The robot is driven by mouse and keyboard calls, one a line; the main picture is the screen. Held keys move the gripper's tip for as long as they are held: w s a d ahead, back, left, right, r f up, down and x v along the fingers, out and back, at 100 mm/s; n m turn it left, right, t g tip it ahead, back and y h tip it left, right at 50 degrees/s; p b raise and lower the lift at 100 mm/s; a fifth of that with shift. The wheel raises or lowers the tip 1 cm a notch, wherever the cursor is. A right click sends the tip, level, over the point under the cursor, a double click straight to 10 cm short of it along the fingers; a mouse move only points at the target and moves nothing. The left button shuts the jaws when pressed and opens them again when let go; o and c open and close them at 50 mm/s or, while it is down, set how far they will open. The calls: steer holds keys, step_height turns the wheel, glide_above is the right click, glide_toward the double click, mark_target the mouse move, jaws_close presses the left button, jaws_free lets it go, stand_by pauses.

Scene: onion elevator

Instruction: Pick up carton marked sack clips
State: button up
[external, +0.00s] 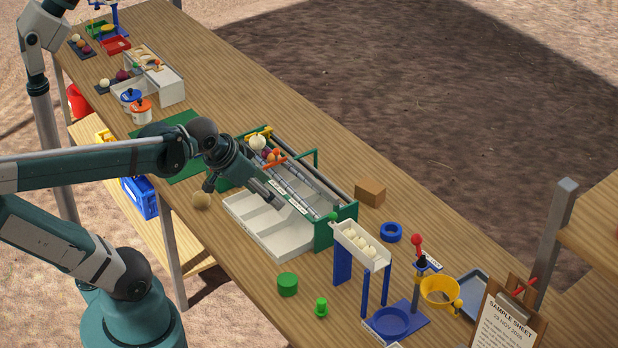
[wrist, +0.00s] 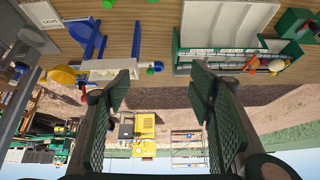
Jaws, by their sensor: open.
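A plain brown box (external: 370,192) stands on the table behind the green-framed onion elevator (external: 335,232); I can read no marking on it. My gripper (external: 243,190) is above the elevator's white tray in the external view, left of the brown box. In the wrist view my gripper (wrist: 158,80) has its fingers wide apart, with nothing between them.
A blue stand with a white onion tray (external: 362,246) rises right of the elevator. Green cylinders (external: 288,285), a blue ring (external: 391,231), a yellow bowl (external: 440,291) and a clipboard (external: 505,325) are nearby.

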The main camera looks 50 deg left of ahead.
steer(key=w+a+r+m+g, duration=0.1)
steer(key=w+m, duration=0.1)
steer(key=w, duration=0.5)
steer(key=w+a+r+m+g, duration=0.1)
steer(key=w+r+m, duration=0.1)
steer(key=w, duration=0.4)
steer(key=m+g+h, duration=0.2)
steer(key=m+g, duration=0.2)
steer(key=m, duration=0.7)
glide_above(370, 185)
steer(key=f, duration=2.9)
steer(key=shift+s+a+f, duration=0.1)
steer(key=shift+s+a, duration=0.15)
steer(key=shift+a, duration=0.1)
steer(key=shift+w+a+f, duration=0.15)
steer(key=shift+f, duration=0.45)
steer(key=shift+d+f, duration=0.2)
steer(key=shift+f, duration=1.05)
steer(key=shift+f, duration=0.1)
